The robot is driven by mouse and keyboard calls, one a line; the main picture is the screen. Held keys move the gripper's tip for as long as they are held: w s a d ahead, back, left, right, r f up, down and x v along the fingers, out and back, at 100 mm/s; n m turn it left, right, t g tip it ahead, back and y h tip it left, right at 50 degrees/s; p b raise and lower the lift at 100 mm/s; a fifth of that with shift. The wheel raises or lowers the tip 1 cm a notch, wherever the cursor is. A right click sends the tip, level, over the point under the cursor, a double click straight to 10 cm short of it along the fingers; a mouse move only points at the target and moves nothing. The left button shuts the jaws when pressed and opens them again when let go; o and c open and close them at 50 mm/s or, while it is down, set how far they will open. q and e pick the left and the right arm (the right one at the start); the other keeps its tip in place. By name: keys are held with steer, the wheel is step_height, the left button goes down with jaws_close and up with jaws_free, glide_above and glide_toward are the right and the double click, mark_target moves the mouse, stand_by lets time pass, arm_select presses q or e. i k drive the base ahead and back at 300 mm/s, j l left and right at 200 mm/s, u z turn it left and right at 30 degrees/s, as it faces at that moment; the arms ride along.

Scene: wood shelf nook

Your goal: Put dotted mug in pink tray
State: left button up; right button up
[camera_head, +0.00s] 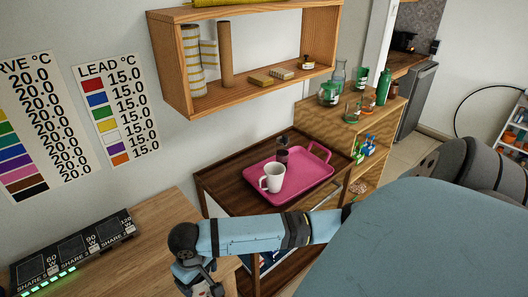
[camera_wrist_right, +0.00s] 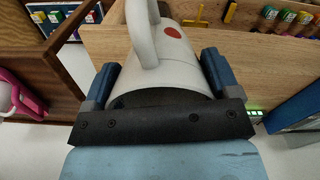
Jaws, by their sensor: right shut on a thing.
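The dotted mug (camera_wrist_right: 172,58) is white with a red dot and a handle, seen close up in the right wrist view. My right gripper (camera_wrist_right: 160,82) is shut on it, with a blue finger on each side of its body. In the head view my right arm bends down at the lower edge, and the mug is hard to make out there. The pink tray (camera_head: 308,183) lies on a dark wood cabinet, apart from the gripper. Its edge also shows at the left of the right wrist view (camera_wrist_right: 28,104). My left gripper is not in view.
A wooden wall shelf (camera_head: 250,100) hangs above. A wooden desk (camera_head: 150,240) holds a dark device (camera_head: 75,250) at left.

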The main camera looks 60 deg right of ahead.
mark_target(310, 173)
steer(key=l+z, duration=0.15)
steer(key=l, duration=0.7)
steer(key=i+l+z, duration=0.1)
steer(key=l, duration=0.75)
steer(key=l+z, duration=0.15)
steer(key=l, duration=0.7)
steer(key=i, duration=0.05)
